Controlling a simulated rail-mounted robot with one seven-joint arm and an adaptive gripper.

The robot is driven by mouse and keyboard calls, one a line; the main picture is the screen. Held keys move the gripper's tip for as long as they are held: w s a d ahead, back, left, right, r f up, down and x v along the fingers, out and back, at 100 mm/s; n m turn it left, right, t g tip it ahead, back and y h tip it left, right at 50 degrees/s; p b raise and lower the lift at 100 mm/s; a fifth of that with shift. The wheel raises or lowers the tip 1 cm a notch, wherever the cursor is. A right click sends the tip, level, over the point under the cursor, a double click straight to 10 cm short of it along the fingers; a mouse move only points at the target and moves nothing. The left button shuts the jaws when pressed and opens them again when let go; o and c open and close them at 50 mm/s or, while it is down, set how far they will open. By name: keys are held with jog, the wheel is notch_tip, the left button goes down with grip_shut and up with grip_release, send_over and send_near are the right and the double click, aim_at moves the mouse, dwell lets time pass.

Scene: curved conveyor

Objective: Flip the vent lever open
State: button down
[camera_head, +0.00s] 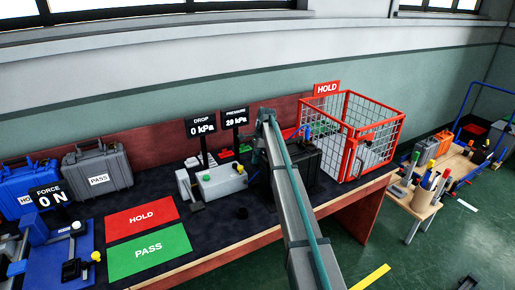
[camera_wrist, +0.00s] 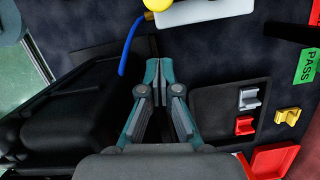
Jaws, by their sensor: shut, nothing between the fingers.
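A pale box (camera_head: 222,182) stands on the dark bench in the head view, with a yellow knob (camera_head: 240,168) on top. In the wrist view the pale box (camera_wrist: 205,12) is cut off by the top edge, with the yellow knob (camera_wrist: 157,4) and a blue hose (camera_wrist: 128,45) at its left end. I cannot make out which part is the vent lever. My gripper (camera_wrist: 159,68) is shut and empty, with its fingertips below the box in the wrist picture and apart from it. In the head view my arm hides the gripper.
A black case (camera_wrist: 75,115) is close on the left of my gripper in the wrist view. On the right are a dark tray (camera_wrist: 205,108), small grey, yellow and red clips, and a red tray (camera_wrist: 270,160). A red wire cage (camera_head: 347,135) stands right of my arm.

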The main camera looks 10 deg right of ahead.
jog(key=shift+s+a+f+p, duration=0.1)
jog(key=shift+a+f+p, duration=0.1)
jog(key=shift+a, duration=0.5)
jog(key=shift+s+a+f+p, duration=0.15)
jog(key=shift+a+p, duration=0.1)
jog(key=shift+a, duration=0.4)
jog(key=shift+s+a+f+p, duration=0.1)
jog(key=shift+a+f+p, duration=0.1)
jog(key=shift+a, duration=0.5)
jog(key=shift+d, duration=0.1)
